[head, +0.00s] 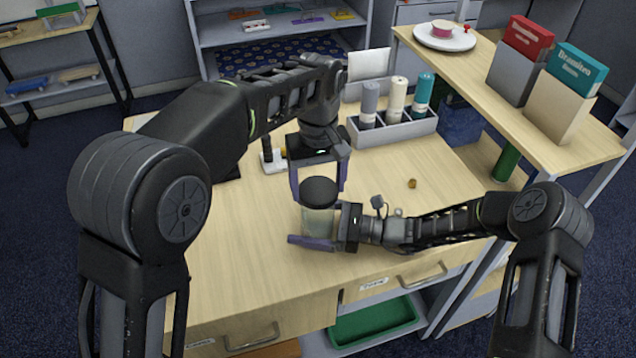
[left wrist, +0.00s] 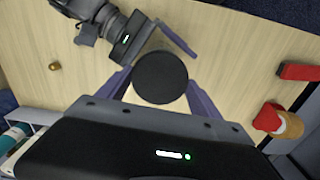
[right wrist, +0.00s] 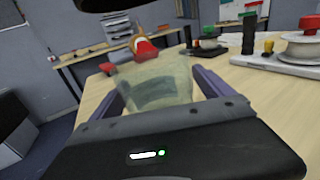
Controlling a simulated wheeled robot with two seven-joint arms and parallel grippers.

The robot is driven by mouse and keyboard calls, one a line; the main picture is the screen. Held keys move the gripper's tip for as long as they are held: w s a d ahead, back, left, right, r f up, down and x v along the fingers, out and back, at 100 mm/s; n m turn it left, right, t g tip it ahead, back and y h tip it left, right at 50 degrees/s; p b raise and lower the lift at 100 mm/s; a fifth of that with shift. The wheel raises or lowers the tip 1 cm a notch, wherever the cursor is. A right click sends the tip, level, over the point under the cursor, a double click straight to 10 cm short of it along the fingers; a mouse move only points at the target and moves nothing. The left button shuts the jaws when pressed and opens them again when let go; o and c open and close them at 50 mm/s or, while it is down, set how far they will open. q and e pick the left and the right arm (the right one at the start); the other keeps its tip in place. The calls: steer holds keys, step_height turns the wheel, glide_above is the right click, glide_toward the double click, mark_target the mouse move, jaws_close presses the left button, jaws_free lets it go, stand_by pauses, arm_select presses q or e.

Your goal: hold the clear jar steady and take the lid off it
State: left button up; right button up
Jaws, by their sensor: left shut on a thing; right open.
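The clear jar (head: 318,222) stands near the table's front edge. It also shows in the right wrist view (right wrist: 155,82), between the two purple fingers of my right gripper (right wrist: 165,95). That gripper is open around the jar's body. The round black lid (head: 318,191) is between the fingers of my left gripper (head: 319,183), which is shut on it from above. The lid (left wrist: 160,77) hides the jar's mouth in the left wrist view. In the right wrist view a dark rounded edge, seemingly the lid (right wrist: 115,4), shows above the jar with a gap.
A grey caddy (head: 408,133) with several bottles stands at the back. A small brass-coloured piece (head: 412,183) lies right of the jar. A small white stand (head: 267,161) is behind my left gripper. A raised shelf (head: 475,78) with boxes and a plate borders the right. The table's left front is clear.

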steer(key=d+b, duration=0.1)
steer(key=d, duration=0.2)
steer(key=s+d+b, duration=0.1)
steer(key=d, duration=0.3)
steer(key=d+b, duration=0.1)
steer(key=d, duration=0.2)
steer(key=shift+s+d+f, duration=0.15)
steer(key=shift+s, duration=0.25)
steer(key=shift+s+d, duration=0.1)
steer(key=shift+d, duration=0.25)
